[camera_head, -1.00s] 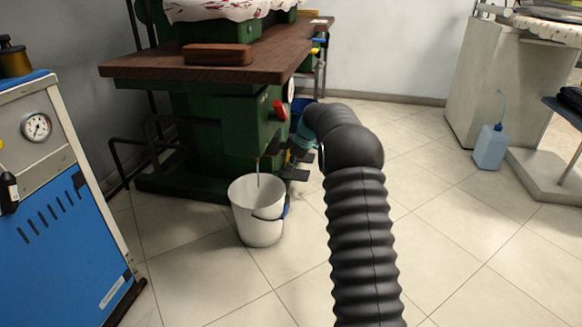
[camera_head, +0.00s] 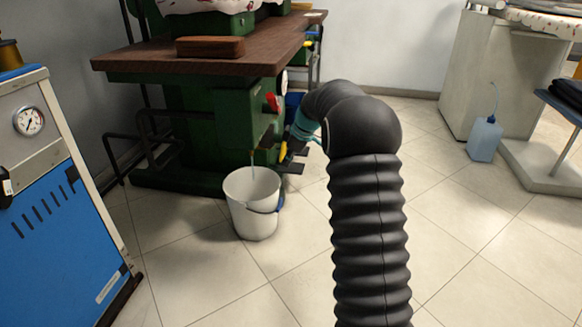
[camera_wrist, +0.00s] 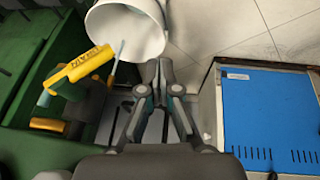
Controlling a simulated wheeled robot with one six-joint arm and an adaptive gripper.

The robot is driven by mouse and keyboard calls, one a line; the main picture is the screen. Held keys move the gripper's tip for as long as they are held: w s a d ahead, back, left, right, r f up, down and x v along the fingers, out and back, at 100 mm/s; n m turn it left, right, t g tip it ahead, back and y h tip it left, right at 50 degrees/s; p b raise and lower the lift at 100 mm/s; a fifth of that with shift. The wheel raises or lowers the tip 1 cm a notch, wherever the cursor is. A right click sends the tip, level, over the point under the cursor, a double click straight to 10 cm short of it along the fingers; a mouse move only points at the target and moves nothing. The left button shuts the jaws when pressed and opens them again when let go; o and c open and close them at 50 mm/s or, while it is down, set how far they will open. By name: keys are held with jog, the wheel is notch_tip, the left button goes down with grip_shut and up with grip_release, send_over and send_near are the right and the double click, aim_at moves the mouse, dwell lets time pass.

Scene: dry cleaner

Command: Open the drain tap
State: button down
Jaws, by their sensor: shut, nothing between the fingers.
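The drain tap (camera_wrist: 78,66) has a yellow handle marked DRAIN, left of my gripper in the wrist view. It sits low on the green press (camera_head: 225,125), above the white bucket (camera_head: 252,218). In the head view, a yellow part (camera_head: 283,151) shows beside the end of my arm. A thin pale streak, which looks like liquid, runs down into the bucket, also seen in the wrist view (camera_wrist: 105,20). My gripper (camera_wrist: 164,72) is shut and empty, right of the handle and apart from it in the picture. The arm partly hides the tap area in the head view.
A blue-and-grey machine (camera_head: 65,225) with a gauge stands at the left. A brown tabletop (camera_head: 165,60) overhangs the tap area, and a red knob (camera_head: 272,102) sticks out above it. A pale blue bottle (camera_head: 485,139) stands at the right. The tiled floor between is clear.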

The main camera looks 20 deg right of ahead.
jog(key=shift+s+a+r, duration=0.1)
jog(key=shift+s+r, duration=0.1)
jog(key=shift+s, duration=0.7)
jog(key=shift+s+a+r, duration=0.1)
jog(key=shift+s+r, duration=0.1)
jog(key=shift+s, duration=0.7)
jog(key=shift+s+a+r, duration=0.1)
jog(key=shift+s+r, duration=0.1)
jog(key=shift+s, duration=0.7)
